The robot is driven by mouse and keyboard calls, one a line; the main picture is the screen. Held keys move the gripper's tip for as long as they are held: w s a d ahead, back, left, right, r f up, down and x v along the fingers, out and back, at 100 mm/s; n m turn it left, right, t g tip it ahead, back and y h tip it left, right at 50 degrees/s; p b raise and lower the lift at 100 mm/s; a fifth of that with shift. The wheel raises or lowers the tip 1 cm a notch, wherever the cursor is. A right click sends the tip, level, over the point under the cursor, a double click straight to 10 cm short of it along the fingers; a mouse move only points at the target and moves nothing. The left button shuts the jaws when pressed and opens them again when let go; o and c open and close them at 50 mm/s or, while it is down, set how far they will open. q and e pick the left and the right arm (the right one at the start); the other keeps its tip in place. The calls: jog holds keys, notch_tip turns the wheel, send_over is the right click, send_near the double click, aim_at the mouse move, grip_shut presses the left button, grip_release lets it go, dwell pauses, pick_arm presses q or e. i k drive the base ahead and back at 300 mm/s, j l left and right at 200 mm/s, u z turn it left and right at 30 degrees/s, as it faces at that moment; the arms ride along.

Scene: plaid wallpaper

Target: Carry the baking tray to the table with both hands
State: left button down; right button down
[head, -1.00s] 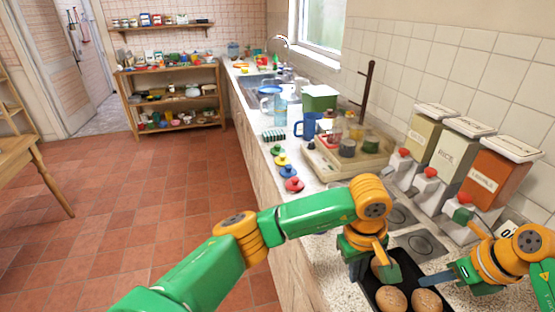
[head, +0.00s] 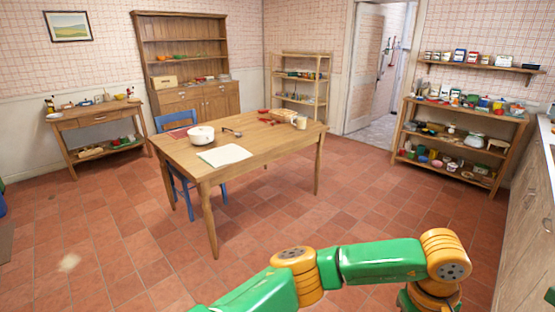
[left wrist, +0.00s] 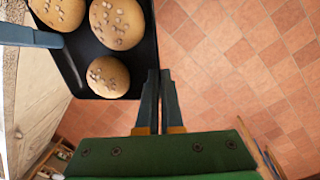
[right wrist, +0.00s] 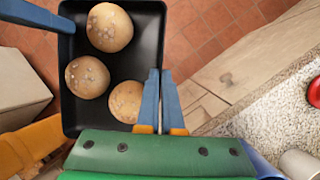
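The black baking tray (left wrist: 78,62) holds several round buns (left wrist: 108,77) and shows only in the wrist views, also in the right wrist view (right wrist: 75,115). My left gripper (left wrist: 159,75) is shut on its rim, and my right gripper (right wrist: 162,75) is shut on another part of the rim. The tray is in the air beside the counter, with floor tiles below. The wooden table (head: 265,150) stands across the room in the head view. Tray and both grippers are below the head view; only my left arm shows there.
A white pot (head: 200,136), a paper sheet (head: 224,155) and a bread board (head: 283,115) are on the table; its near right part is bare. A blue chair (head: 181,190) stands at its left. The tiled floor before it is clear. Counter cabinets (head: 527,220) are at right.

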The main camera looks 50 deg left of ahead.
aim_at(271, 140)
jog(key=i+j+u, duration=0.1)
jog(key=u, duration=0.35)
jog(key=i+j+u, duration=0.1)
jog(key=u, duration=0.4)
jog(key=i+j+u, duration=0.15)
jog(key=u, duration=0.3)
jog(key=i+j+u, duration=0.1)
jog(key=u, duration=0.35)
jog(key=i, duration=2.6)
jog(key=i+j+z, duration=0.15)
jog(key=i, duration=0.35)
jog(key=i+j+z, duration=0.15)
jog(key=i, duration=0.4)
jog(key=i+j+z, duration=0.15)
jog(key=i, duration=0.35)
